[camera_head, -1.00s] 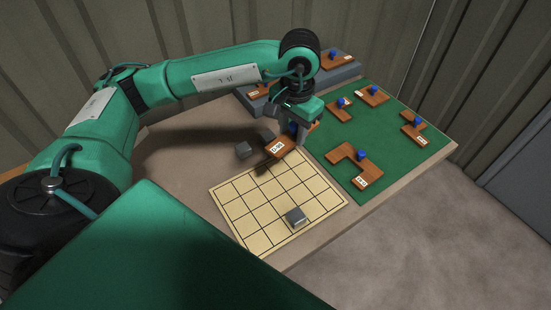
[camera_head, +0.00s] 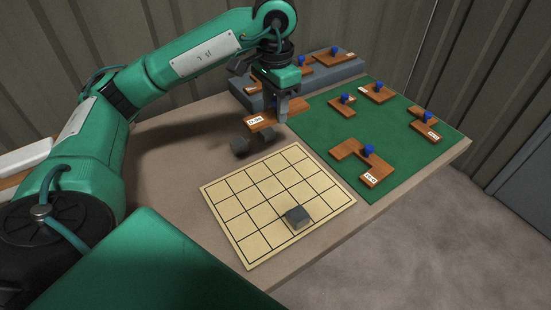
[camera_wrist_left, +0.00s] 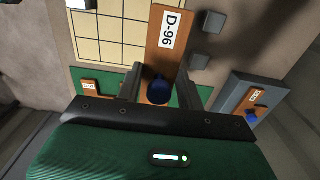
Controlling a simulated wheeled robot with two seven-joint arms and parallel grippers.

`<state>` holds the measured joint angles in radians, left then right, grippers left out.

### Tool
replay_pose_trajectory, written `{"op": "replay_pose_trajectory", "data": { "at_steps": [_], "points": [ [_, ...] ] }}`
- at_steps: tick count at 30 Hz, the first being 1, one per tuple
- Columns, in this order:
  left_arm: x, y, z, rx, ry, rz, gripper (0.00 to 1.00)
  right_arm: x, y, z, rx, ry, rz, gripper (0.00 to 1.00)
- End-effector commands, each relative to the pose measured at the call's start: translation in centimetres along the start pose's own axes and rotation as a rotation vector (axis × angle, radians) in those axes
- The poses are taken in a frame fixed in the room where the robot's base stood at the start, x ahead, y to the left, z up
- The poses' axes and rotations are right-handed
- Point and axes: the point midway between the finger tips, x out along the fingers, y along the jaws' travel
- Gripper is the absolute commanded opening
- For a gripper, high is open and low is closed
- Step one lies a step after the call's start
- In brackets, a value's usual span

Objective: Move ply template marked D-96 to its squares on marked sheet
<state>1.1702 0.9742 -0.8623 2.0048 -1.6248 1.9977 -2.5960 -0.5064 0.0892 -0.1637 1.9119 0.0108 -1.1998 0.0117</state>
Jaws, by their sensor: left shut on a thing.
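My left gripper (camera_head: 282,112) is shut on the ply template D-96 (camera_head: 262,121), a brown piece with a white label. It holds the template above the table, behind the marked sheet. In the left wrist view the label on template D-96 (camera_wrist_left: 166,40) reads clearly, and its blue knob sits between the fingers (camera_wrist_left: 158,92). The marked sheet (camera_head: 240,200) is pale yellow with a black grid of squares and lies flat on the table. A grey block (camera_head: 297,216) stands on its near right squares. My right gripper is not in view.
Two grey blocks (camera_head: 240,146) stand on the bare table behind the sheet. A green mat (camera_head: 375,125) at right holds several brown templates with blue knobs. A grey raised shelf (camera_head: 345,72) at the back holds more templates.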

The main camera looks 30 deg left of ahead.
Motion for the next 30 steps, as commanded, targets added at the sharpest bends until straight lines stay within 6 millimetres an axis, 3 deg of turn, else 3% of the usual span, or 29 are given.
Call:
{"op": "replay_pose_trajectory", "data": {
  "at_steps": [6,12,20,27,30],
  "points": [
    [5.8,0.0,0.1,-0.001,-0.005,0.002,0.15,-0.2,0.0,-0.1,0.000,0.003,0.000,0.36],
    [10.0,0.0,0.1,-0.001,-0.002,0.000,0.15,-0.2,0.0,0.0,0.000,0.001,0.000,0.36],
    [12.0,0.0,0.0,-0.002,0.000,0.000,0.15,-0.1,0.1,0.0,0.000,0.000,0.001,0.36],
    [15.4,0.0,0.1,-0.001,-0.001,0.000,0.15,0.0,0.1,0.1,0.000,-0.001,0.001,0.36],
    [15.6,0.0,0.0,0.000,0.002,-0.001,0.15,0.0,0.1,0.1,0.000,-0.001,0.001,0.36]
  ]
}}
